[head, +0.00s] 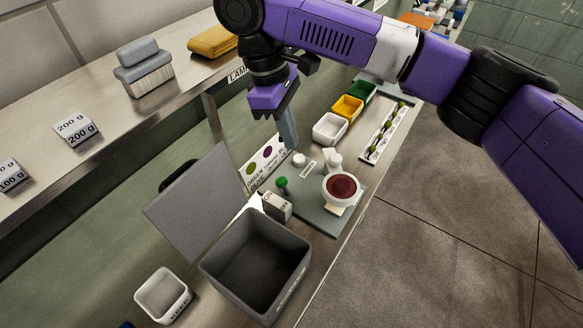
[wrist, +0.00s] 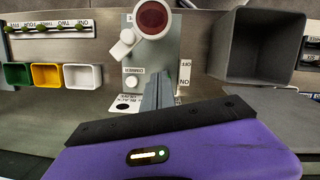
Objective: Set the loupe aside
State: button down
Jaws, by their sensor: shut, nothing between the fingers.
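A round white-rimmed piece with a dark red face (head: 342,187) stands on the grey-green panel (head: 318,217); it looks like the loupe, but I cannot be sure. It also shows at the top of the wrist view (wrist: 151,18). A white arm or knob (head: 335,160) is beside it. My gripper (head: 290,143) is shut and empty, fingers pointing down above the panel's far side, apart from the round piece. In the wrist view its fingers (wrist: 158,90) show just below the round piece.
An open grey bin (head: 222,282) stands in front. White (head: 330,128), yellow (head: 347,107) and green (head: 363,92) trays sit behind, left of a numbered strip (head: 389,130).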

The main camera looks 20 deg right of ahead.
aim_at(337, 171)
jog(key=shift+w+a, duration=0.1)
jog(key=shift+a, duration=0.1)
jog(key=p+x, duration=0.1)
jog(key=x, duration=0.9)
jog(key=shift+f+p, duration=0.1)
jog(key=shift+p, duration=0.3)
jog(key=shift+s+d+p, duration=0.65)
jog(key=shift+s+d, duration=0.55)
jog(key=shift+d, duration=0.3)
jog(key=shift+d, duration=0.1)
